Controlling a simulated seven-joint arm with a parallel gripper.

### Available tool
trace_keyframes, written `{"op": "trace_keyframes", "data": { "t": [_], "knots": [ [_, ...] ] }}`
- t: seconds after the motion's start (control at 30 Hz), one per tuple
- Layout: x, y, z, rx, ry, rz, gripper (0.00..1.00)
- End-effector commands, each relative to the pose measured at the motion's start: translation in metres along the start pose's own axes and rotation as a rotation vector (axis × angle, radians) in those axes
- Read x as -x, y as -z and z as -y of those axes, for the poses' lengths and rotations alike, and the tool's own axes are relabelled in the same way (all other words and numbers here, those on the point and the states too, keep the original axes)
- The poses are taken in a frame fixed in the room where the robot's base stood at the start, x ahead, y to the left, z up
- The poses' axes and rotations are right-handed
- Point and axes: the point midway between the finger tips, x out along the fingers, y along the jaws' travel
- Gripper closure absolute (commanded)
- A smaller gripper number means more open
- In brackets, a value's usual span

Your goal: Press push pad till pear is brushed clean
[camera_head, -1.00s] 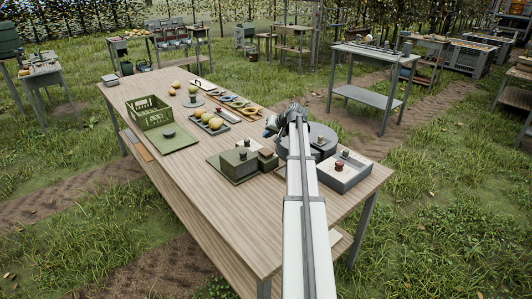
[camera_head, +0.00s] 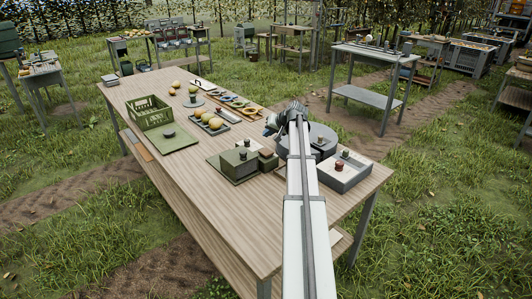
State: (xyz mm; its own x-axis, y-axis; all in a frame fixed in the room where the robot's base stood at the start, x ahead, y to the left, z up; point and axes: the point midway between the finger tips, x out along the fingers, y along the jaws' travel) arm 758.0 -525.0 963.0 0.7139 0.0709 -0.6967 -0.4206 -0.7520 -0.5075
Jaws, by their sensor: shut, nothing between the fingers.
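My gripper (camera_head: 270,123) is at the far end of my arm, above the wooden workbench. It is small and partly hidden by my wrist; its fingers are shut and hold nothing. My gripper appears above and beyond this block, and I cannot see any contact. No pear is visible at the box. Several yellowish pears (camera_head: 215,123) lie in a dark tray farther back.
A round grey unit (camera_head: 322,132) and a grey box with knobs (camera_head: 345,174) stand right of my arm. A green crate (camera_head: 150,111) and a green mat (camera_head: 173,138) are at the left. The bench's near left surface is clear.

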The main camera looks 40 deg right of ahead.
Motion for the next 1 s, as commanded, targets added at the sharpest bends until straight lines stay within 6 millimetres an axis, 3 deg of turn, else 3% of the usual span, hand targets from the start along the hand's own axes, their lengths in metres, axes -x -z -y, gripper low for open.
{"op": "trace_keyframes", "data": {
  "t": [0.23, 0.5, 0.77, 1.0],
  "knots": [
    [0.021, 0.016, 0.015, 0.001, 0.0, -0.001, 1.0],
    [0.023, 0.016, 0.016, 0.0, 0.0, 0.0, 1.0],
    [0.017, 0.012, 0.012, 0.0, 0.0, 0.0, 1.0],
    [-0.002, -0.002, -0.002, -0.001, -0.001, 0.001, 1.0]
  ]
}}
